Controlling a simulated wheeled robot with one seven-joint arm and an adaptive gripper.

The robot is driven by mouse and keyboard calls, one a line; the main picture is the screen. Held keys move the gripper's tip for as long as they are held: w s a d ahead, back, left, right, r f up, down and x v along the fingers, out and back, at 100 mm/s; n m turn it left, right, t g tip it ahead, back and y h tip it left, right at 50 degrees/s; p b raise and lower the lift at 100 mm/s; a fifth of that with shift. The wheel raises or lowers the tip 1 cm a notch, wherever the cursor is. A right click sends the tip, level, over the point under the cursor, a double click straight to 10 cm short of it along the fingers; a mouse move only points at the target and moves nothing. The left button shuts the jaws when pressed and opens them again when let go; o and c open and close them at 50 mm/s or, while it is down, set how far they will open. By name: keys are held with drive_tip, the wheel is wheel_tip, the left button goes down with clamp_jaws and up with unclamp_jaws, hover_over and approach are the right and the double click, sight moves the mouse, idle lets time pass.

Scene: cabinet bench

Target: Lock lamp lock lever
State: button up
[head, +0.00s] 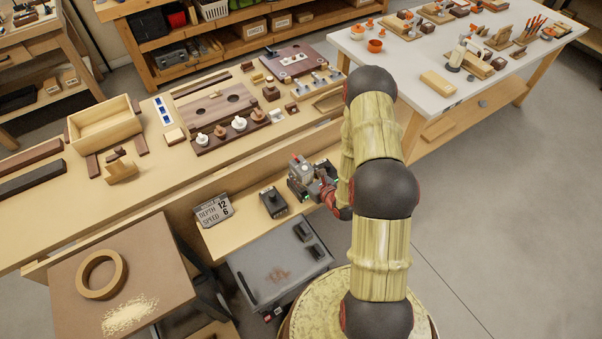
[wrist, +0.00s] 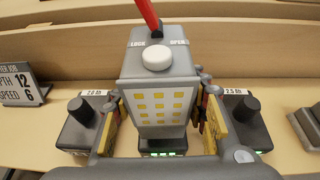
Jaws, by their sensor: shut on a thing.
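The lamp (wrist: 157,85) is a grey block with a grid of yellow lights on its face and a white round button on top. Its red lock lever (wrist: 149,14) rises from the top between the words LOCK and OPEN, leaning slightly toward LOCK; its upper end is cut off by the frame. My gripper (wrist: 160,118) is shut on the lamp's body, one yellow-padded finger on each side. In the head view the lamp (head: 299,170) stands by the low shelf under the bench, with my gripper (head: 318,183) at its right. The lever is too small to read there.
Dark blocks with black knobs flank the lamp, at left (wrist: 83,124) and right (wrist: 244,120). A sign reading 12 and 6 (head: 214,211) stands on the shelf. The bench edge lies behind. A grey cabinet top (head: 275,272) is below in front.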

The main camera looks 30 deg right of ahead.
drive_tip(key=shift+f+b, duration=0.35)
drive_tip(key=shift+f, duration=0.1)
idle(0.4)
drive_tip(key=o, duration=1.3)
drive_tip(key=p+v, duration=0.4)
drive_tip(key=v, duration=0.7)
